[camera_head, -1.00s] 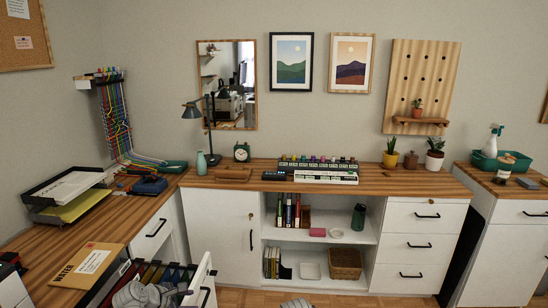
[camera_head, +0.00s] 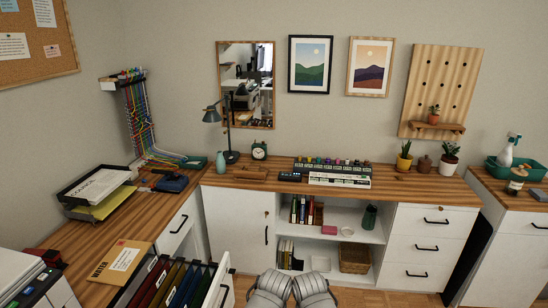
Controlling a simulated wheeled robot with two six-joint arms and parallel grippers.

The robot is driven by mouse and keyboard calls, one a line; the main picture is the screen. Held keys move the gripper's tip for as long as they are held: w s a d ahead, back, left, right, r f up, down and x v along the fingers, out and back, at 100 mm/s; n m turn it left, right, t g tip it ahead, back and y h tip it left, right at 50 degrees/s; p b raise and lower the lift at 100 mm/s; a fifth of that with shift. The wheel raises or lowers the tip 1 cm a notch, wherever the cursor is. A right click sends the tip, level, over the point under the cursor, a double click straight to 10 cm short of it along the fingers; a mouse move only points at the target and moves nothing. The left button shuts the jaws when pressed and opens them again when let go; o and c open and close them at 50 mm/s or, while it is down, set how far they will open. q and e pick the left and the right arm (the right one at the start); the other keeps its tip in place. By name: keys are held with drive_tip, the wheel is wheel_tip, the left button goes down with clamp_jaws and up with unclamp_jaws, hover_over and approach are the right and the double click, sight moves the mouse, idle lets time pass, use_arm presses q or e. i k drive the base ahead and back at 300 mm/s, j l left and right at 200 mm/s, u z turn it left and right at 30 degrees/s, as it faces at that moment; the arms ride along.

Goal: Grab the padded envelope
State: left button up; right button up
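The padded envelope (camera_head: 122,262) is tan with a white label and dark lettering. It lies flat on the left wooden desk, at the front edge beside the open file drawer. Two grey, rounded parts of my arms show side by side at the bottom centre, in front of the low cabinets and well to the right of the envelope. No fingertips of either gripper can be seen. Nothing visible of my arms touches the envelope.
An open drawer (camera_head: 222,287) with several dark hanging files juts out just right of the envelope. A printer-like machine (camera_head: 30,280) stands left of it. A paper tray (camera_head: 98,186) sits farther back. Bare desk (camera_head: 125,230) lies between tray and envelope.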

sight(118, 266)
drive_tip(key=j+u, duration=0.1)
drive_tip(key=u, duration=0.8)
drive_tip(key=j+u, duration=0.1)
drive_tip(key=u, duration=0.35)
drive_tip(key=i+j+z, duration=0.15)
drive_tip(key=z, duration=0.25)
drive_tip(key=i+j+z, duration=0.25)
drive_tip(key=z, duration=0.2)
